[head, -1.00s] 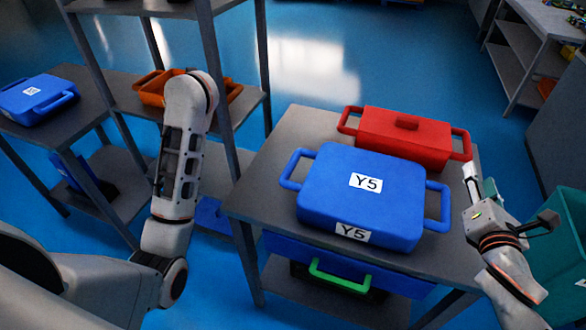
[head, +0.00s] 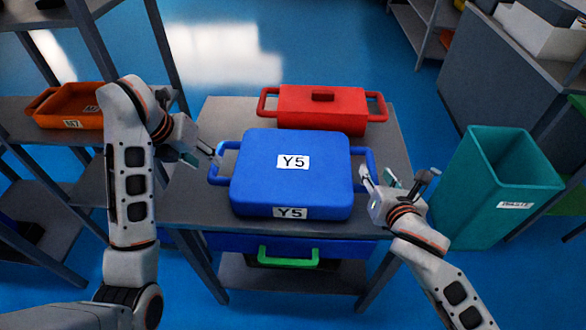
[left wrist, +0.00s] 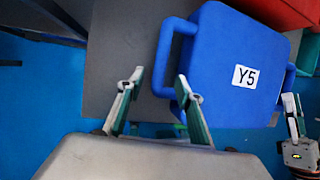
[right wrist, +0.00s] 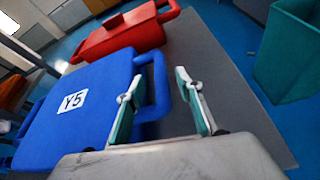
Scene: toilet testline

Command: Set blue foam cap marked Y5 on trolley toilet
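The blue foam cap (head: 270,180), marked Y5 on top and front, lies flat on a grey table and has a loop handle on each side. Its left handle (left wrist: 162,60) shows between the fingertips of my open left gripper (head: 214,152) in the left wrist view. Its right handle (right wrist: 160,92) shows between the fingers of my open right gripper (right wrist: 157,82) in the right wrist view. Neither gripper is closed on a handle; I cannot tell whether any finger touches. I see no toilet or trolley in these frames.
A red handled case (head: 322,112) stands just behind the cap on the table (head: 190,205). A teal waste bin (head: 490,190) stands on the right. A shelf with an orange tray (head: 75,108) is on the left. A green handle (head: 288,262) shows below the tabletop.

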